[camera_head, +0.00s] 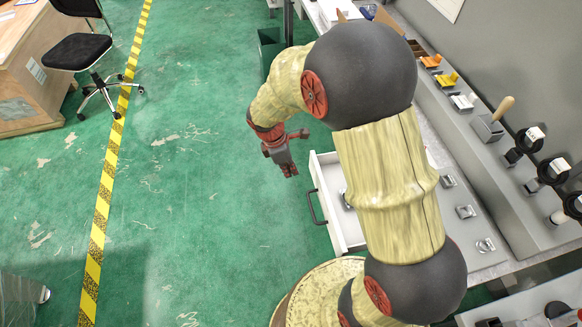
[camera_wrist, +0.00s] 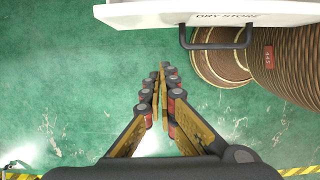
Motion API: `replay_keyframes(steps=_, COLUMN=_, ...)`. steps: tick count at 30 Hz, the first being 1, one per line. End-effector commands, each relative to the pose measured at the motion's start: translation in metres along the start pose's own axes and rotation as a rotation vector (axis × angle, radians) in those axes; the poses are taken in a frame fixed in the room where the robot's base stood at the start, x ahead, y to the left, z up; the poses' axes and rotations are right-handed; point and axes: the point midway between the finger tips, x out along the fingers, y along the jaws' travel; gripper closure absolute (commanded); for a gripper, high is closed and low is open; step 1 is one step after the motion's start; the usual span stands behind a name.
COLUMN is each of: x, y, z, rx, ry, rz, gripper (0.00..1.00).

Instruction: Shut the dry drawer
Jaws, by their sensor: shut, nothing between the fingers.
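The dry drawer (camera_head: 323,170) is white and stands pulled out from under the bench, with a dark bar handle (camera_head: 313,207) on its front. In the wrist view its front (camera_wrist: 150,14) reads "DRY STORE", and the handle (camera_wrist: 216,44) hangs at the upper right. A small metal part shows inside the drawer in the head view. My gripper (camera_head: 291,172) is shut and empty, over the floor to the left of the drawer's front and apart from it. In the wrist view the fingertips (camera_wrist: 166,66) point toward the drawer front, below it in the picture and left of the handle.
The grey bench (camera_head: 480,240) runs along the right with several metal parts and tools on it. A dark green bin (camera_head: 270,48) stands at the bench's far end. A chair (camera_head: 78,52) and wooden desk (camera_head: 28,70) are at upper left. The green floor between is clear.

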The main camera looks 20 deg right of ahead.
Motion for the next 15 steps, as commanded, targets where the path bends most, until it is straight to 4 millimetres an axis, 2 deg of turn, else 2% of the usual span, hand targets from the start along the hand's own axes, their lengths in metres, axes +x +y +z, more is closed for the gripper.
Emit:
replay_keyframes(steps=1, x=0.015, y=-0.001, z=0.000, rx=0.002, ry=0.000, rz=-0.003, gripper=1.00)
replay_keyframes(steps=9, x=0.066, y=-0.001, z=-0.001, rx=0.002, ry=0.000, rz=-0.003, gripper=1.00)
replay_keyframes(steps=15, x=0.067, y=0.000, z=0.029, rx=0.005, ry=0.001, rz=0.001, gripper=1.00)
